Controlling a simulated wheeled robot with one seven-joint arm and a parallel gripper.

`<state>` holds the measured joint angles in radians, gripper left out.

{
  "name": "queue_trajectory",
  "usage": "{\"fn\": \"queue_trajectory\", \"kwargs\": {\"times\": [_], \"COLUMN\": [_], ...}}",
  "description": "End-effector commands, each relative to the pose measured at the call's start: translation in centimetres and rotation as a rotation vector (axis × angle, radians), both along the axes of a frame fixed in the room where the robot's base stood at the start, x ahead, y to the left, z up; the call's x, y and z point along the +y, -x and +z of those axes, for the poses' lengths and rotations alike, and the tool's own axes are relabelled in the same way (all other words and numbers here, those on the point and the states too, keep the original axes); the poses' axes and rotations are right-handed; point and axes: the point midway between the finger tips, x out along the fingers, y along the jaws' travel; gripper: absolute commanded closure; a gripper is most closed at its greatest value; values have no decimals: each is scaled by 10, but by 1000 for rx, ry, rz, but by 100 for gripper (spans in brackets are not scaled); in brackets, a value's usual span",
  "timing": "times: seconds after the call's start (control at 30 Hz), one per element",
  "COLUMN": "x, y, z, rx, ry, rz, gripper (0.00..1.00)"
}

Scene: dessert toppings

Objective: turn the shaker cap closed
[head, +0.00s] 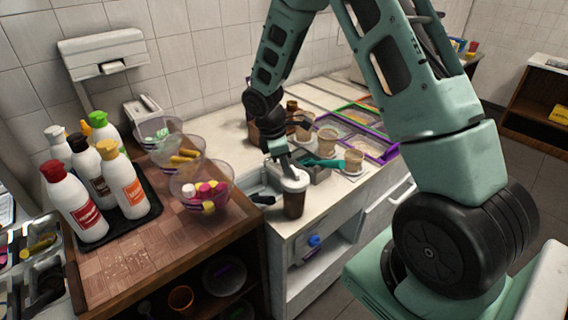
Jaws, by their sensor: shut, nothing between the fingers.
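The shaker (293,205) is a brown jar that stands upright near the front edge of the white counter. Its white cap (297,184) sits on top; from here I cannot tell how far it is turned. My gripper (287,168) points down at the cap from above. Its fingers are together with nothing seen between them. The fingertips are at or just over the cap, and I cannot tell whether they touch it. The far side of the cap is partly hidden by my gripper.
Left stand a tray (152,212) of sauce bottles and clear bowls (217,203) of sweets. Behind and right of the shaker are several tan cups (327,141), a teal-handled tool (325,163) and a purple-rimmed tray (376,157). Bare counter (335,193) lies right of the shaker.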

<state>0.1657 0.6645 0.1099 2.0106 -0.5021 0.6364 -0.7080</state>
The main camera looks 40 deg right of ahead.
Motion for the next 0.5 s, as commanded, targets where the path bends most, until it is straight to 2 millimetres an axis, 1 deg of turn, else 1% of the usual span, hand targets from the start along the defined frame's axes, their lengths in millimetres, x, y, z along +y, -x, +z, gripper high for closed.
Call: {"fn": "queue_trajectory", "kwargs": {"times": [0.5], "x": [-8], "y": [-3], "z": [0], "rx": [0], "ry": [0], "rz": [-255], "gripper": [100]}}
